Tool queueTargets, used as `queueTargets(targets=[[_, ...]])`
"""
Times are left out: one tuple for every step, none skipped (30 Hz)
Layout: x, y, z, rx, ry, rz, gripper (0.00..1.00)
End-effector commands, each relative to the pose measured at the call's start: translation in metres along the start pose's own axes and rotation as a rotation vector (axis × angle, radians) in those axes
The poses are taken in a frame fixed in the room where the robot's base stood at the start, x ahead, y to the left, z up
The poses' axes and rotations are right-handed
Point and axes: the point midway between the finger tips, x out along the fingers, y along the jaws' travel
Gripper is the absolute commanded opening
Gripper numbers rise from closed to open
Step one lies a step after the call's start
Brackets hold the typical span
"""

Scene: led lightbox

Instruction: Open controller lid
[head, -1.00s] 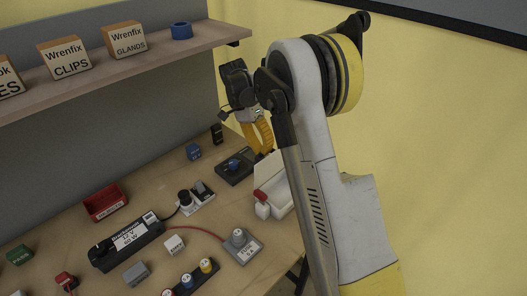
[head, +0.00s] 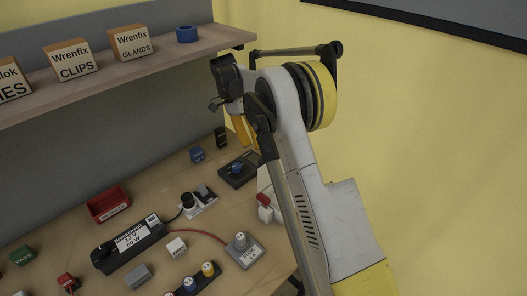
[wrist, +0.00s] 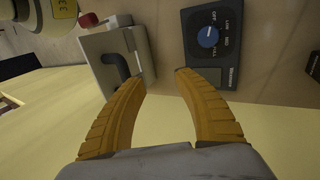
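A black controller (head: 248,178) with a blue knob lies on the bench near its far right end. In the wrist view the controller (wrist: 223,72) shows the knob face-on, with OFF, LOW, MED and FULL printed around it. I cannot make out a separate lid on it. A pale grey-white box (wrist: 96,47) with a dark curved part stands left of it. My gripper (wrist: 160,76) is open and empty, its yellow fingertips apart between box and controller in the picture. In the head view my gripper (head: 240,130) is partly hidden by my arm.
A red-topped white item (head: 265,205) stands beside the controller. A blue cube (head: 197,155) and a small black block (head: 220,137) lie behind it. A shelf (head: 150,72) overhangs the bench at left.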

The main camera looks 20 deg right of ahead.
Motion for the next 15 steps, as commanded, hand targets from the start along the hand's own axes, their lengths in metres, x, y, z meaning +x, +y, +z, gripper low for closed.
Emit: queueTargets(targets=[[-0.005,-0.012,0.000,-0.001,0.001,0.000,0.38],[-0.008,-0.017,0.000,0.000,0.001,0.000,0.38],[-0.012,-0.024,0.000,0.000,0.001,0.000,0.38],[-0.014,-0.029,0.000,0.000,0.000,0.000,0.38],[-0.016,-0.033,0.000,0.000,0.000,0.000,0.38],[-0.019,-0.038,-0.001,0.000,0.000,0.000,0.38],[-0.021,-0.041,-0.001,0.000,0.000,0.000,0.38],[-0.022,-0.044,-0.001,0.000,0.000,0.000,0.38],[-0.024,-0.047,0.000,0.000,0.000,0.000,0.38],[-0.025,-0.049,0.000,0.000,0.000,0.000,0.38],[-0.025,-0.050,0.000,0.000,0.000,0.000,0.38],[-0.026,-0.052,0.000,0.000,0.000,0.000,0.38],[-0.027,-0.053,0.000,0.000,0.000,0.000,0.38],[-0.027,-0.053,0.000,0.000,0.000,0.000,0.38],[-0.027,-0.054,0.000,0.000,0.000,0.000,0.38]])
